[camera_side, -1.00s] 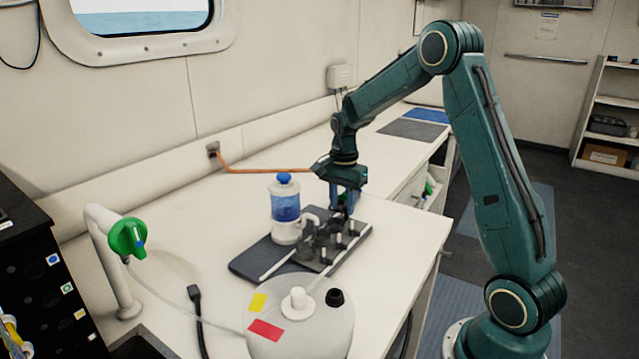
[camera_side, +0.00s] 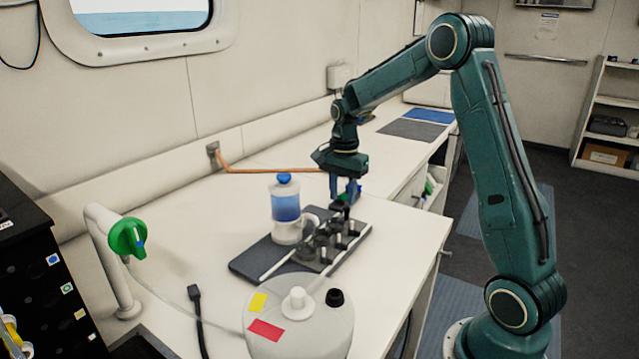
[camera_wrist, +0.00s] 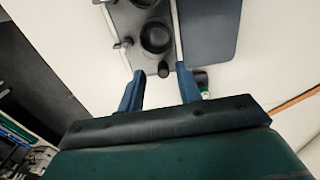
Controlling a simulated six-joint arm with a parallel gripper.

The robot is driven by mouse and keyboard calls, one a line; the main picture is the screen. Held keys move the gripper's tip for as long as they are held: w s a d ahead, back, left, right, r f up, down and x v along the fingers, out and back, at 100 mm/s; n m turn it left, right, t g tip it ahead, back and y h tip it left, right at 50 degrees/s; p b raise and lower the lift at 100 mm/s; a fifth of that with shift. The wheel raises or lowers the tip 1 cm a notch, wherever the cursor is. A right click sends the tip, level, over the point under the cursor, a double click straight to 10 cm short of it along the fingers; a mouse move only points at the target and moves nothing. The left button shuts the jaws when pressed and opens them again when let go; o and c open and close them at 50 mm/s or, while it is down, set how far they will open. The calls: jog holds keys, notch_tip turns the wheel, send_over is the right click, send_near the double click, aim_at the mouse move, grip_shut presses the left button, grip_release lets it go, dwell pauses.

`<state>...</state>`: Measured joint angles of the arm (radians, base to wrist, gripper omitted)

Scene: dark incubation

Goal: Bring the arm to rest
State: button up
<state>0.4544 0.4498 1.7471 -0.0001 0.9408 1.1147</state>
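My gripper (camera_side: 345,190) is above the far end of the rack of dark bottles (camera_side: 325,240), with its fingers pointing down. In the wrist view its two blue fingers (camera_wrist: 160,92) stand apart with nothing between them, so it is open and empty. A dark-capped bottle (camera_wrist: 156,37) in the rack lies beyond the fingertips in that view. My fingertips look close above the rack's far end in the side view, but apart from the bottles.
A blue-capped bottle (camera_side: 285,207) stands beside the rack on a dark mat (camera_side: 248,265). A white carboy (camera_side: 320,335) is in front. A green-handled tap (camera_side: 128,238) is at left. An orange cable (camera_side: 270,170) runs behind.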

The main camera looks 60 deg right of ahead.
jog(key=s+a+r+n+t, duration=0.1)
jog(key=s+a+r+n, duration=0.3)
jog(key=a+r, duration=0.3)
jog(key=s+a+r+n+t, duration=0.2)
jog(key=s+a+n, duration=0.4)
jog(key=s, duration=0.3)
jog(key=s+a+r+n+t, duration=0.2)
jog(key=s+a+r+n, duration=0.2)
jog(key=s+a+n, duration=0.3)
jog(key=s, duration=0.2)
jog(key=shift+s+n+t, duration=0.3)
jog(key=shift+o, duration=0.3)
jog(key=shift+s+f, duration=0.15)
jog(key=shift+s, duration=0.2)
jog(key=shift+o, duration=0.2)
jog(key=shift+w, duration=0.1)
